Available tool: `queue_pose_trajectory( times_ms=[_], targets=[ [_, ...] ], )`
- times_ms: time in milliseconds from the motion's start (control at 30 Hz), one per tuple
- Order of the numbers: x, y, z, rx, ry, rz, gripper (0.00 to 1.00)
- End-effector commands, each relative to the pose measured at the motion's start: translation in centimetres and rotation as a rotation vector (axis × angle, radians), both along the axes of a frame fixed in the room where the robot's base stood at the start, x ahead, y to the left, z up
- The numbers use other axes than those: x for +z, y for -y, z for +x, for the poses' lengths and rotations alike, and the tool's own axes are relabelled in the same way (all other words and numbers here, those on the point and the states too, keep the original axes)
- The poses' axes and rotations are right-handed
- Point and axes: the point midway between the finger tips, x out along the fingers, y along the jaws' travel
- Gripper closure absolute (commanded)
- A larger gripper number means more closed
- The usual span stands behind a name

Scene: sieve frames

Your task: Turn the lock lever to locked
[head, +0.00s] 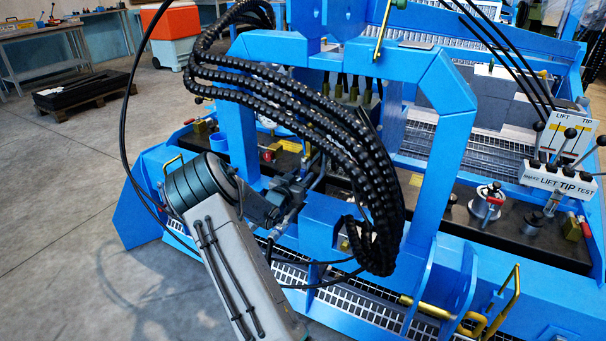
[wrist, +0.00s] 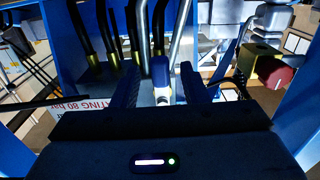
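My gripper (wrist: 161,71) shows in the wrist view with its two dark blue fingers apart. A small upright part with a blue top and a pale lower end (wrist: 161,76) stands between the fingers, with gaps visible on both sides. It looks like a lever handle, but I cannot tell for certain that it is the lock lever. In the head view my gripper reaches into the opening of the blue frame (head: 445,90), and its fingertips are largely hidden among hoses and fittings. A brass block (wrist: 252,62) with a red part is right of the fingers.
A thick bundle of black hoses (head: 385,200) hangs in front of the frame, close to my arm. Brass-ended hoses (wrist: 93,62) stand behind the fingers at left. A red-handled fitting (head: 492,200) and a lever box (head: 560,180) are at right. Open floor (head: 60,200) lies left.

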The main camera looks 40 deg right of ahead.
Motion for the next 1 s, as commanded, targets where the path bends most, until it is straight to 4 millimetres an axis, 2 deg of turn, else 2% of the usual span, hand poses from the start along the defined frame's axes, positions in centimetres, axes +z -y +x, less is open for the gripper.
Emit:
queue_pose_trajectory(
  times_ms=[300,500,700,1000],
  targets=[
    [0.2,-6.9,-2.7,0.004,-0.003,0.002,0.60],
    [0.1,-9.9,-4.0,0.002,-0.001,0.001,0.60],
    [0.0,-11.0,-4.6,0.001,-0.001,0.001,0.60],
    [0.0,-11.1,-4.6,0.000,-0.001,0.001,0.60]
  ],
)
